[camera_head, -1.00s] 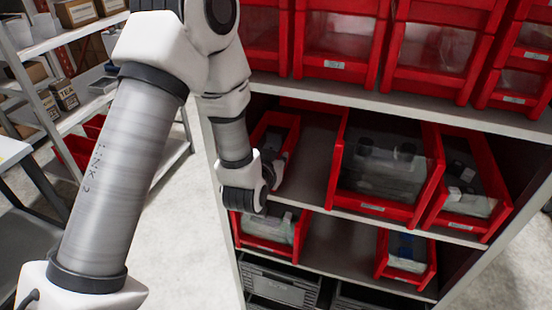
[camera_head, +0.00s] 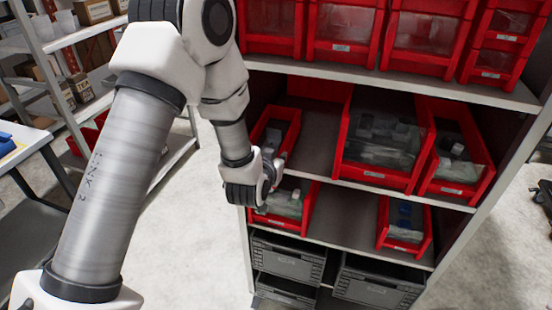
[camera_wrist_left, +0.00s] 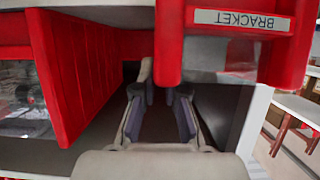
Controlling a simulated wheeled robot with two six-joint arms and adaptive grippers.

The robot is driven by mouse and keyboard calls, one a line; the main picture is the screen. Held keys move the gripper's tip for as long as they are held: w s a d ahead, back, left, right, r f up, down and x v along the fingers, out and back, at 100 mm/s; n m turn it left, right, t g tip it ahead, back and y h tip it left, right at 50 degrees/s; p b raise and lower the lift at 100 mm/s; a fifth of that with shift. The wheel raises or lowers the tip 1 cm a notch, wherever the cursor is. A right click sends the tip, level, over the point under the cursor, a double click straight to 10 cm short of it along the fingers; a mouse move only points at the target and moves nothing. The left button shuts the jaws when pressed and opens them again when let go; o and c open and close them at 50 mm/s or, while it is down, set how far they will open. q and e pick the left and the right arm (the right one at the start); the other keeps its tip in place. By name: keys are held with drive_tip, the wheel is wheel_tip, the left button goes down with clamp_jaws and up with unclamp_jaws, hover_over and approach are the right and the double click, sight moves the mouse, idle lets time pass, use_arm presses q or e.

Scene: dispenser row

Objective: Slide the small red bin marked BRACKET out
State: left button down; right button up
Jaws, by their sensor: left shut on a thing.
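The small red bin marked BRACKET (camera_head: 291,125) is at the left end of the middle shelf in the head view, its front partly hidden by my left gripper (camera_head: 272,172). In the left wrist view its label (camera_wrist_left: 242,20) reads upside down. There my left gripper (camera_wrist_left: 166,95) is shut on a red wall of the bin, the one at its right side in the head view, with a finger on each side. The bin's front appears to stand out past the shelf edge. My right gripper is not in view.
A larger red bin (camera_head: 376,178) and a narrower one (camera_head: 456,189) stand further right on this shelf, with a free gap between. Red bins (camera_head: 285,224) stand on the shelf below, grey crates (camera_head: 287,259) under them.

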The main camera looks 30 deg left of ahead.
use_arm(q)
drive_tip(key=shift+s+d+f, duration=0.1)
drive_tip(key=shift+s+f, duration=0.05)
drive_tip(key=shift+s, duration=0.3)
drive_tip(key=shift+w, duration=0.1)
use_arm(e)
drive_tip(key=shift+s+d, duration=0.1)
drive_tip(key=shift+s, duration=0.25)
use_arm(q)
drive_tip(key=c, duration=1.2)
unclamp_jaws()
drive_tip(key=shift+w, duration=0.1)
drive_tip(key=shift+o, duration=0.2)
drive_tip(key=shift+w, duration=0.25)
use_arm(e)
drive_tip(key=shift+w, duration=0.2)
use_arm(q)
drive_tip(key=shift+s, duration=0.1)
drive_tip(key=v, duration=0.7)
drive_tip(key=shift+s, duration=0.15)
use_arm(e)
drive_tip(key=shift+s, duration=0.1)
